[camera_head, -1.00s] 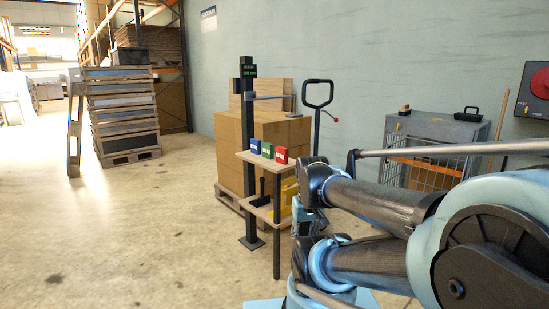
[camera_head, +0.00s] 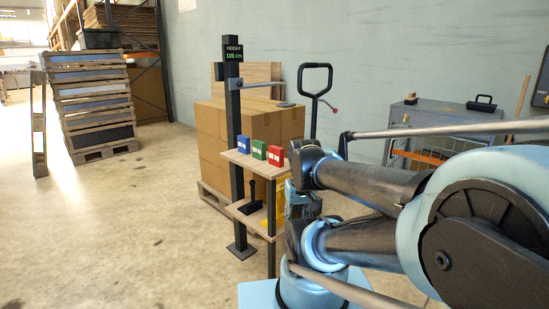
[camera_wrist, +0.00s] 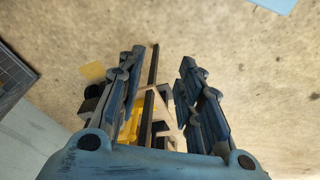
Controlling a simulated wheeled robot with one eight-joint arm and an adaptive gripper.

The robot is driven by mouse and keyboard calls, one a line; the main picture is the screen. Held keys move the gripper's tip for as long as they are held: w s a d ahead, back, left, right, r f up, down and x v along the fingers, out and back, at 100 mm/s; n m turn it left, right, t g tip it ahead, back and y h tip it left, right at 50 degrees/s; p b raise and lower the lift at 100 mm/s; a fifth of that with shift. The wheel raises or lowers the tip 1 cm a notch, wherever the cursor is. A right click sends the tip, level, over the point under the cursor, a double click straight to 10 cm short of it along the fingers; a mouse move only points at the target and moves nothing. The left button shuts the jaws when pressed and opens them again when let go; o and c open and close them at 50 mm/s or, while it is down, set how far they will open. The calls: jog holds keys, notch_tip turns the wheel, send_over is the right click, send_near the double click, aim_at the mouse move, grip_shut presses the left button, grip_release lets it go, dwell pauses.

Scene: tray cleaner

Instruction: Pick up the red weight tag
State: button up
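The red weight tag (camera_head: 275,156) stands at the right end of a row on the upper shelf (camera_head: 243,160) of a black-post stand. A green tag (camera_head: 259,149) and a blue tag (camera_head: 243,144) stand to its left. My gripper (camera_wrist: 160,62) is open and empty in the wrist view, with its two fingers well apart. In the head view its end is partly hidden by my arm, right of the stand and below the tags. I cannot make out the red tag in the wrist view.
The stand's post (camera_head: 233,130) carries a height display (camera_head: 233,53) and a horizontal bar (camera_head: 258,85). Stacked boxes (camera_head: 215,130) and a pallet jack handle (camera_head: 315,80) stand behind.

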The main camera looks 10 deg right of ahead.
jog(key=o, duration=0.4)
jog(key=shift+r, duration=0.1)
jog(key=shift+c, duration=0.2)
jog(key=w+d+r+n+y, duration=0.1)
jog(key=w+r+n, duration=0.2)
jog(key=w+r, duration=0.85)
jog(key=w+r+n+y, duration=0.1)
jog(key=w+r+n, duration=0.1)
jog(key=w+r, duration=1)
jog(key=w+d+n+t, duration=0.1)
jog(key=w+d+n, duration=0.15)
jog(key=w, duration=1.25)
send_over(277, 147)
jog(key=s, duration=0.2)
jog(key=shift+m+y, duration=0.25)
jog(key=shift+y, duration=0.05)
jog(key=f, duration=0.9)
jog(key=shift+w+d, duration=0.15)
jog(key=shift+d, duration=0.25)
jog(key=shift+x, duration=3.15)
jog(key=shift+d, duration=0.1)
grip_shut()
